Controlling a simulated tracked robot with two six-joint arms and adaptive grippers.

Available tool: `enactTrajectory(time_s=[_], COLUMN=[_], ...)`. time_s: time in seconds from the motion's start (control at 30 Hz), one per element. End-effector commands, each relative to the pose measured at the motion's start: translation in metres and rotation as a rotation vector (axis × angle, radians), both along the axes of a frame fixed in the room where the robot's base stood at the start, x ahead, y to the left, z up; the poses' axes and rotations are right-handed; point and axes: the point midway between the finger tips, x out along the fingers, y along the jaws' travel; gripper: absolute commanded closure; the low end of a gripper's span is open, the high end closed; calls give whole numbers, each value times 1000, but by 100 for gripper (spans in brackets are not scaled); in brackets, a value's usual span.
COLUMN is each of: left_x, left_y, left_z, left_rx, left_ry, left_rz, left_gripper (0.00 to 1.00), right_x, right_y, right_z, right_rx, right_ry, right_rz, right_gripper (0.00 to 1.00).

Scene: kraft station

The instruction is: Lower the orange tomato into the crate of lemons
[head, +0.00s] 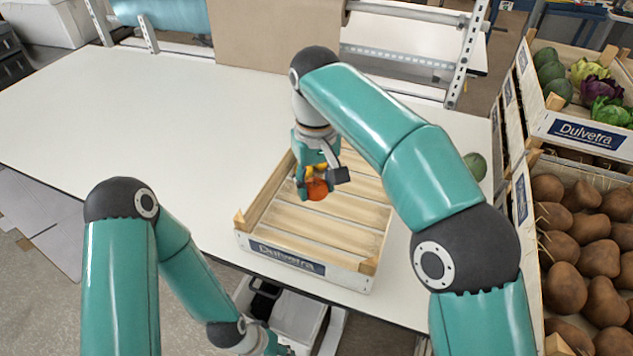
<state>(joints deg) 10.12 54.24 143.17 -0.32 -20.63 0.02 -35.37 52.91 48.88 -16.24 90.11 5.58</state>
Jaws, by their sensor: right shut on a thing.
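An orange tomato (317,191) is between the fingers of my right gripper (320,180), which is shut on it. They are over the far left part of the wooden crate (285,258), within its outline. The crate stands on the white table, and its slatted floor is mostly bare. Yellow lemons (320,167) show just behind the tomato, partly hidden by the gripper. Whether the tomato touches the lemons or the floor, I cannot tell. My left gripper (272,345) is low at the bottom edge, below the table front; its fingers are not clear.
The white table (130,125) is clear to the left. A green round item (475,166) lies right of the crate, behind my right arm. Stacked crates with vegetables (590,125) and brown produce (590,250) stand at the right. A grey bin (295,318) is below the table front.

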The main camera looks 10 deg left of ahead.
Motion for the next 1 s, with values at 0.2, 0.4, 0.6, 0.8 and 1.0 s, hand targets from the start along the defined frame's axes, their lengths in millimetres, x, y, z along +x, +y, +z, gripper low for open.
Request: enactTrajectory(time_s=[0.2,0.4,0.6,0.8,1.0], left_x=[0,0,0,0,0], left_y=[0,0,0,0,0], left_z=[-9,-15,-22,-29,-35], left_rx=[0,0,0,0,0], left_ry=[0,0,0,0,0], left_rz=[0,0,0,0,0], left_gripper=[60,60,60,60,60], right_x=[0,0,0,0,0], right_y=[0,0,0,0,0], right_z=[-12,-22,-32,-42,-52], right_rx=[-1,-1,0,-1,0], right_ry=[1,1,0,1,0], right_rz=[0,-1,0,0,0], right_gripper=[85,85,85,85,85])
